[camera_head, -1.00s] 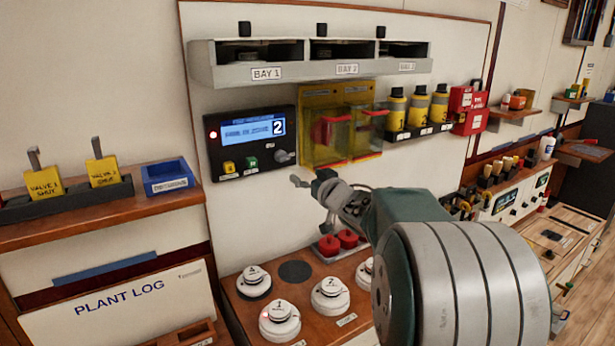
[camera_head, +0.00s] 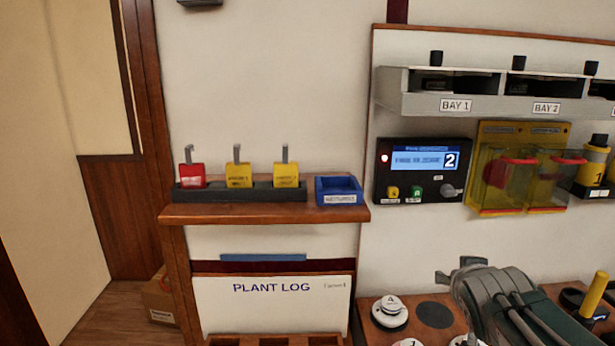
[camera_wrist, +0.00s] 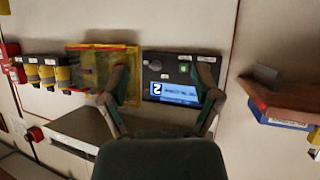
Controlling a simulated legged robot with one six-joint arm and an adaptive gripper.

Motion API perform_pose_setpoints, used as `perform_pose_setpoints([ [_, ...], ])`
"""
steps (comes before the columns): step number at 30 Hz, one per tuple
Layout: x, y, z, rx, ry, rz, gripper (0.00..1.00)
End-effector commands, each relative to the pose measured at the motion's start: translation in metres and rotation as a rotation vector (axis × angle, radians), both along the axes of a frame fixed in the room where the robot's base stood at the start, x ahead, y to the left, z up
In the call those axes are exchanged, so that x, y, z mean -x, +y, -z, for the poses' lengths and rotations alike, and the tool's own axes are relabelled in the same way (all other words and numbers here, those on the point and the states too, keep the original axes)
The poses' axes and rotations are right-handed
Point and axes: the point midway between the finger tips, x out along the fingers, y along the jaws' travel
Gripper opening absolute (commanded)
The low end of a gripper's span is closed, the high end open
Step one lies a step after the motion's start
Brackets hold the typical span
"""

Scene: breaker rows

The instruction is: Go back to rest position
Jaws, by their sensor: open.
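My gripper (camera_head: 461,270) shows at the lower right of the head view, above the wooden shelf with the white round detectors. In the wrist view my gripper (camera_wrist: 165,85) has its two fingers spread apart with nothing between them. Behind the fingers is the dark control panel (camera_wrist: 160,108) with a blue screen reading 2, upside down in this view. The same panel (camera_head: 424,186) is upright on the wall in the head view, with a red light lit. My gripper appears apart from the panel.
A ledge (camera_head: 240,214) at left holds red and yellow tags and a blue tray (camera_head: 339,184). Below is the PLANT LOG board (camera_head: 272,302). Yellow clear covers (camera_head: 518,170) and the bay rack (camera_head: 460,105) are on the right wall. Detectors (camera_head: 389,309) stand below.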

Motion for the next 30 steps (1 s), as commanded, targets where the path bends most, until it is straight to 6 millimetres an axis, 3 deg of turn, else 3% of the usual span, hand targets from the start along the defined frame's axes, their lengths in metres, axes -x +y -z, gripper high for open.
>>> perform_pose_setpoints([
  [6,0.097,0.060,0.048,-0.079,0.299,-0.085,0.81],
  [9,0.137,0.083,0.068,-0.114,0.422,-0.152,0.81],
  [12,0.164,0.098,0.081,-0.138,0.505,-0.206,0.81],
  [16,0.178,0.106,0.088,-0.151,0.550,-0.236,0.81],
  [30,0.178,0.105,0.087,-0.151,0.550,-0.233,0.81],
])
